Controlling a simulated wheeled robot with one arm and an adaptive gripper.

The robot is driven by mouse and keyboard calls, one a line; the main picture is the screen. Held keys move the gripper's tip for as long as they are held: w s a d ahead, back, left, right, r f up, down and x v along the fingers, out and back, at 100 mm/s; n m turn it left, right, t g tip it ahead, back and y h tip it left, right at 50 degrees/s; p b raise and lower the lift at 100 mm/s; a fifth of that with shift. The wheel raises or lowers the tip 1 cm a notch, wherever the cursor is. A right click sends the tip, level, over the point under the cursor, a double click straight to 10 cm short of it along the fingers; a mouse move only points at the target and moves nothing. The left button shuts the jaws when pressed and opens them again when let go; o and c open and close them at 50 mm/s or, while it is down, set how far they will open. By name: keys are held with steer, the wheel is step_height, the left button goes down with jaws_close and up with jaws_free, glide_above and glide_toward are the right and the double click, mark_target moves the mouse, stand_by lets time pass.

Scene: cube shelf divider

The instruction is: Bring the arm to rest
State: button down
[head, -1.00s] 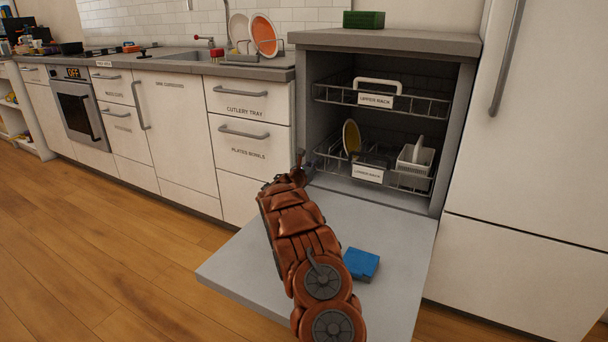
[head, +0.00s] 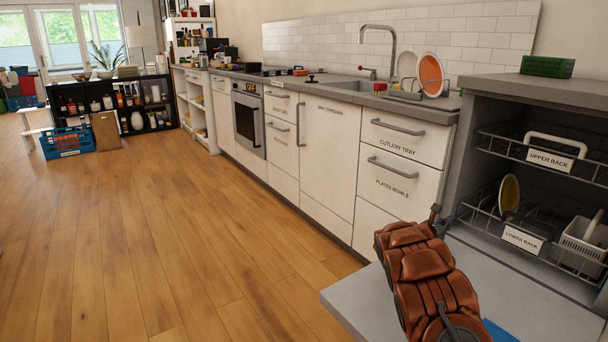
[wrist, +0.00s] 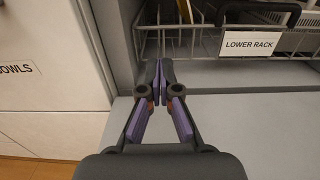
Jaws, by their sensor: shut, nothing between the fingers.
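My gripper (wrist: 162,72) is shut and empty in the wrist view, its fingertips together just in front of the dishwasher's lower rack (wrist: 200,42). In the head view my brown arm reaches over the open dishwasher door (head: 365,300), and the gripper's end (head: 435,215) shows small beyond it, left of the lower rack (head: 475,215). I cannot tell whether it touches the rack.
The upper rack (head: 510,150) is above. A yellow plate (head: 509,193) and a white basket (head: 583,245) stand in the lower rack. A blue object (head: 498,332) lies on the door, partly hidden. Drawers (head: 400,185) stand left.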

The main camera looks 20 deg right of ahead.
steer(key=s+a+r+m+g+y+p, duration=0.1)
steer(key=s+a+r+m+g+p, duration=0.2)
steer(key=s+a+r+m+p, duration=0.5)
steer(key=s+a+r+m+g+y+p, duration=0.1)
steer(key=s+a+r+g+y+p, duration=0.3)
steer(key=r, duration=0.8)
steer(key=s+a+r+m+g+h+p, duration=0.1)
steer(key=s+a+r+m+p, duration=0.5)
steer(key=r, duration=0.4)
steer(key=s+a+r+m+y+p, duration=0.1)
steer(key=s+a+r+y+p, duration=0.3)
steer(key=a, duration=1)
steer(key=s+a+r+m+t+y+p, duration=0.1)
steer(key=s+a+r+y+p, duration=0.3)
steer(key=s+a+p, duration=0.5)
steer(key=s+a+r+m+t+y+p, duration=0.1)
steer(key=s+a+r+m+y+p, duration=0.2)
steer(key=a, duration=1.7)
steer(key=s+r+y+p, duration=0.1)
steer(key=s+y+p, duration=0.1)
steer(key=s+p, duration=0.2)
steer(key=shift+s+a+y, duration=0.2)
steer(key=shift+s+y, duration=0.1)
steer(key=shift+s, duration=1.1)
steer(key=shift+d+m, duration=0.2)
steer(key=shift+m, duration=0.1)
